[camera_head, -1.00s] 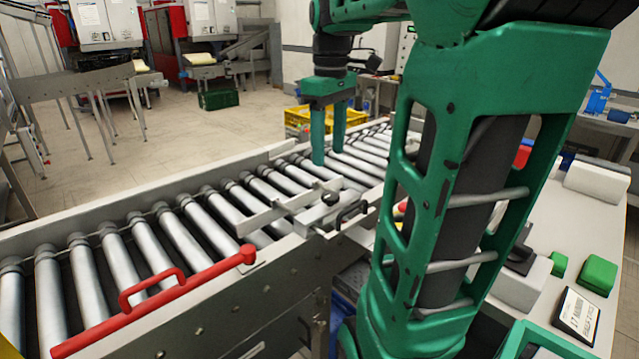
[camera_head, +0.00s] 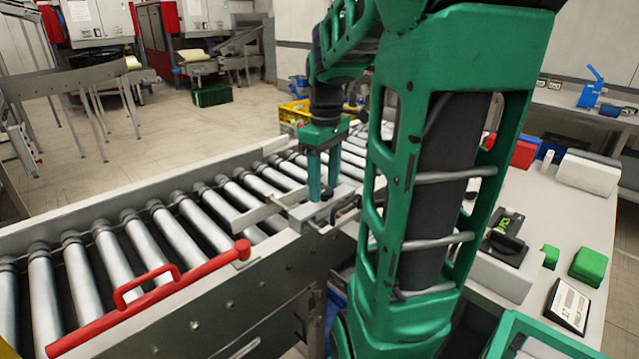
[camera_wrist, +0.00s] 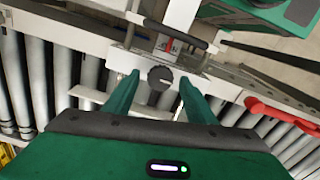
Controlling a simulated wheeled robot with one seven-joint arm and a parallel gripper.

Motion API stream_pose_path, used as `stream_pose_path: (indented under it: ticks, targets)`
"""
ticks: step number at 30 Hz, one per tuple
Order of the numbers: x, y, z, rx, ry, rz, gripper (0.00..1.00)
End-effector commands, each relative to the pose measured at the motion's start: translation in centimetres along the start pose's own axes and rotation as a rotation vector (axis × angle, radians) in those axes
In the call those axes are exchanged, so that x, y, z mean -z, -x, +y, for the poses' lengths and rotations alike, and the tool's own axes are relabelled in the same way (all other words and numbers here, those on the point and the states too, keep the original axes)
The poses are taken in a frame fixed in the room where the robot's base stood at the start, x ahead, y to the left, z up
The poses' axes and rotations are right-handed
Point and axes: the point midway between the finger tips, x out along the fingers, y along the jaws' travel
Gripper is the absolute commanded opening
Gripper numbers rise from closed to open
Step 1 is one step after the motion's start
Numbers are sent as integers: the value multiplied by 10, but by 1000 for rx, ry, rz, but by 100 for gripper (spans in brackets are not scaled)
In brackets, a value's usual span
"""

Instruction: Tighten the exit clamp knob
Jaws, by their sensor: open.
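The exit clamp knob (camera_wrist: 160,76) is a dark round knob with a light pointer mark, in the wrist view. It sits on the metal clamp block (camera_wrist: 158,58) at the conveyor's side rail. My gripper (camera_wrist: 155,84) is open, with one green finger on each side of the knob; I cannot tell whether they touch it. In the head view my gripper (camera_head: 324,198) points down over the clamp at the rail, and its fingers largely hide the knob there.
The roller conveyor (camera_head: 180,232) runs under and beside my gripper. A red handled bar (camera_head: 150,298) lies along its near rail. A black handle (camera_wrist: 176,33) is close to the clamp. At right, a workbench (camera_head: 560,205) carries green blocks (camera_head: 588,266) and a small sign (camera_head: 568,305).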

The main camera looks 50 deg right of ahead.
Motion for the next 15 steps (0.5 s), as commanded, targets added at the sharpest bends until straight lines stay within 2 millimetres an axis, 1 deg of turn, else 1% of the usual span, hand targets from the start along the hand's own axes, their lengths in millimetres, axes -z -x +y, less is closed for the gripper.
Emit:
stream_pose_path:
  ticks: [2,5,6,7,8,15]
  targets:
    - [0,0,0,0,0,0,51]
    - [0,0,0,0,0,0,29]
    - [0,0,0,0,0,0,20]
    - [0,0,0,0,0,0,13]
    - [0,0,0,0,0,0,10]
    - [0,0,0,0,-13,0,10]
